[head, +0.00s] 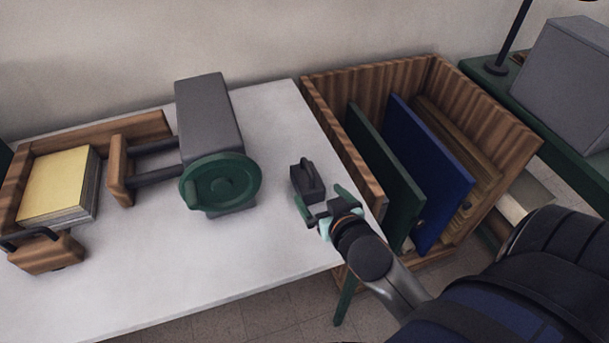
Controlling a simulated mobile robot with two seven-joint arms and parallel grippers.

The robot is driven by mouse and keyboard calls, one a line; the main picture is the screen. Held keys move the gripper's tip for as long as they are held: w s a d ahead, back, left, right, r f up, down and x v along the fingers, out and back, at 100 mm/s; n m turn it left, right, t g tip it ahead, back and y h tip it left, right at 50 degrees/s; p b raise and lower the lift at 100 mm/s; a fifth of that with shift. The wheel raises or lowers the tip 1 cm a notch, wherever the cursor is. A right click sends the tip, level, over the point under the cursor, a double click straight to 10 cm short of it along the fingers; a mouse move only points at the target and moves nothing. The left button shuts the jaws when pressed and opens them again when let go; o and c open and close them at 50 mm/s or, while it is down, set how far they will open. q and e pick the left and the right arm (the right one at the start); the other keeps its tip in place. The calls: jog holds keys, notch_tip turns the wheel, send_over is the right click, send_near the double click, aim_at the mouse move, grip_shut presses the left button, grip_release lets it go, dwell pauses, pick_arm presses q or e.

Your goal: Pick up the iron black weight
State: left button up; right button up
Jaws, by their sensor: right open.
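The iron black weight (307,183) is a small dark block with a loop handle on top. It stands upright on the white table, near the table's right edge. My right gripper (322,203) is open, with its green-tipped fingers just in front of and to the right of the weight. From this view I cannot tell whether a finger touches the weight. Nothing shows between the fingers. My left gripper is not in view.
A grey press with a green handwheel (221,181) stands left of the weight on the white table (275,232). A yellow-topped book block (57,185) lies farther left. A wooden crate (312,98) holding green and blue boards adjoins the table's right side.

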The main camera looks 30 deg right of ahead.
aim_at(306, 176)
jog(key=x, duration=1)
jog(key=shift+d+f, duration=0.15)
jog(key=shift+f, duration=0.15)
jog(key=shift+c, duration=0.2)
grip_shut()
dwell(0.4)
jog(key=shift+w+r, duration=0.2)
jog(key=shift+r, duration=0.15)
